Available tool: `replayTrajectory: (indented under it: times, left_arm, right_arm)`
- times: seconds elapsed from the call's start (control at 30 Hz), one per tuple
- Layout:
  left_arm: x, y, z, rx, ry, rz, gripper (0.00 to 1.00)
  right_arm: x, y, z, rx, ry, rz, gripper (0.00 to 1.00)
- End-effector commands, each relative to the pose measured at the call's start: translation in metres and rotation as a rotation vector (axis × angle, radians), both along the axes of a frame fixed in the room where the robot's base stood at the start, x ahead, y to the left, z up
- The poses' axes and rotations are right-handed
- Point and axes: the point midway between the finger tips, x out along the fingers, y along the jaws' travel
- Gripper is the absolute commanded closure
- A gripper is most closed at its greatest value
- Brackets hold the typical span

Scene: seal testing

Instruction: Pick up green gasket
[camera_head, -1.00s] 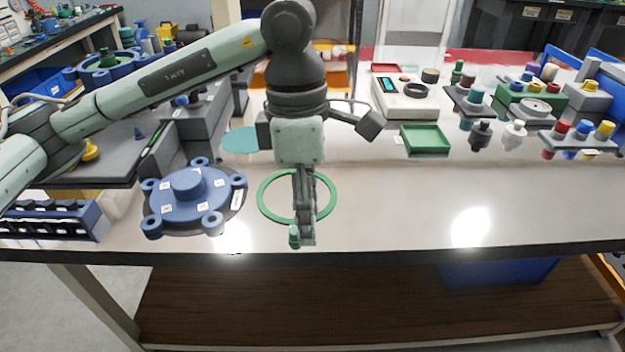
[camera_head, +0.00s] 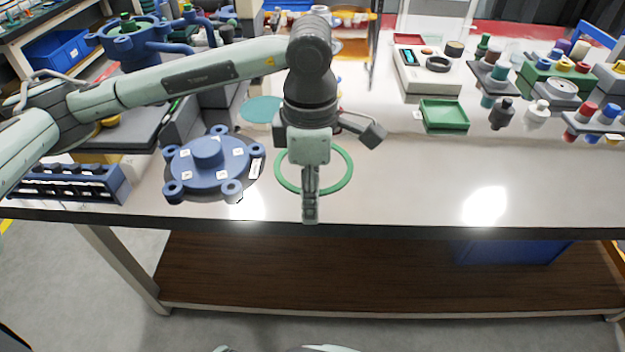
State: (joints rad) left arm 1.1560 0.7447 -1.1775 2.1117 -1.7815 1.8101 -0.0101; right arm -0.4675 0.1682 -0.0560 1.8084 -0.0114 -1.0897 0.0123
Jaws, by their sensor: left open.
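The green gasket (camera_head: 346,178) is a thin flat ring lying on the grey table near its front edge. My left gripper (camera_head: 310,212) comes down over the gasket from behind, with its fingers pointing toward the front edge. The gripper and its wrist cover the middle and part of the far side of the ring. The fingers line up one behind the other in this view, and the gripper is open. I cannot tell whether they touch the ring. My right gripper is not in view.
A blue flanged cover (camera_head: 208,152) lies close to the left of the gasket. A teal disc (camera_head: 262,110) lies behind. A green tray (camera_head: 444,115) and a white instrument (camera_head: 427,70) stand back right. The table's front right area is clear.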

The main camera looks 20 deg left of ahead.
Motion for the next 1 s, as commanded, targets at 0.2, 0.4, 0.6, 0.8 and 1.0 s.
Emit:
replayTrajectory:
  times: [0.2, 0.4, 0.6, 0.8, 1.0]
  left_arm:
    - [0.000, 0.000, 0.000, 0.000, 0.000, 0.000, 0.83]
    - [0.000, 0.000, 0.001, -0.001, 0.000, 0.000, 1.00]
    - [0.000, 0.000, 0.001, -0.001, 0.000, 0.000, 1.00]
    - [0.001, -0.001, 0.006, -0.002, -0.002, 0.000, 1.00]
    - [0.001, -0.001, 0.030, -0.002, -0.006, 0.001, 1.00]
  right_arm:
    - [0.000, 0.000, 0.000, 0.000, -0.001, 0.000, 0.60]
    - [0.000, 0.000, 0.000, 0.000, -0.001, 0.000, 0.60]
    - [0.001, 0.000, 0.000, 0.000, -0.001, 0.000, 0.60]
    - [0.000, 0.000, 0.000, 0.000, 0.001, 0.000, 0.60]
    - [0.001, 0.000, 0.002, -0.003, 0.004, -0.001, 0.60]
